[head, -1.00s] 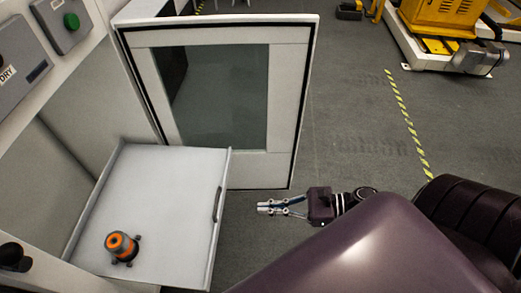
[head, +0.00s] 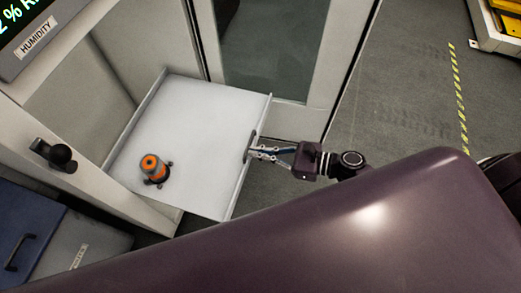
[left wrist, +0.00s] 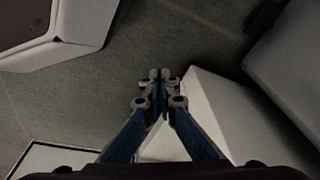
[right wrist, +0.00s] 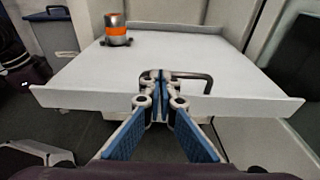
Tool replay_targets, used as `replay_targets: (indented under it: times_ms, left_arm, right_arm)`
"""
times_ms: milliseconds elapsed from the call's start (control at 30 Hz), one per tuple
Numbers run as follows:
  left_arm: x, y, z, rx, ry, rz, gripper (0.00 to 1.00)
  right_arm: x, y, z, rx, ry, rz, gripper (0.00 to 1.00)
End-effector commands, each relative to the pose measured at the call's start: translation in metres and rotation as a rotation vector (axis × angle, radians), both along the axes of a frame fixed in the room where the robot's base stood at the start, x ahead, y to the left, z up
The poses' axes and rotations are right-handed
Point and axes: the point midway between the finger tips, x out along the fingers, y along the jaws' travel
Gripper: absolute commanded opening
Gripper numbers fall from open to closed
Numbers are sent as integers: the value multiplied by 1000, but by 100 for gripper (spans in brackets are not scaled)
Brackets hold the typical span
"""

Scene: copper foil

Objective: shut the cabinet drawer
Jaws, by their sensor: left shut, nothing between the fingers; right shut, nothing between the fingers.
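The cabinet drawer (head: 205,110) is a pale tray pulled out of the cabinet, with a dark bar handle (head: 249,147) on its front face. An orange and grey cylindrical object (head: 154,168) stands upright on it. My right gripper (head: 250,152) is shut and empty, its tips at the handle; in the right wrist view the tips (right wrist: 161,76) overlap the handle (right wrist: 205,80) at the drawer's front (right wrist: 230,104). Whether they touch is hard to tell. My left gripper (left wrist: 159,78) is shut and empty over grey floor, away from the drawer, and is out of the head view.
An open cabinet door (head: 320,70) with a dark window stands behind the drawer. A black knob (head: 60,155) is on the cabinet frame at left, above a blue case (head: 30,235). Grey floor with a yellow-black stripe (head: 456,85) is free at right.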

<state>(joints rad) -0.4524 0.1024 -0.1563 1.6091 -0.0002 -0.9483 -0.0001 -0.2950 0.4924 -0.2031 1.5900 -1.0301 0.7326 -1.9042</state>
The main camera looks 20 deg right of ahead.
Motion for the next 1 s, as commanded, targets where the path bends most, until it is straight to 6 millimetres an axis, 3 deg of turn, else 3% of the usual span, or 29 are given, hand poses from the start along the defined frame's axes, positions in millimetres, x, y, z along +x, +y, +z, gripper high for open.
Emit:
replay_targets:
  times_ms: [267, 433, 1000]
  left_arm:
    - [3, -1, 1, -1, -5, 0, 0]
    - [13, -4, 15, -6, -21, 0, 0]
    - [30, -4, 80, -7, -57, 8, 0]
  right_arm:
    - [6, 7, 0, 0, -3, -1, 0]
    - [21, 28, 0, 2, -5, 2, 0]
    - [111, 152, 0, 2, -5, 1, 0]
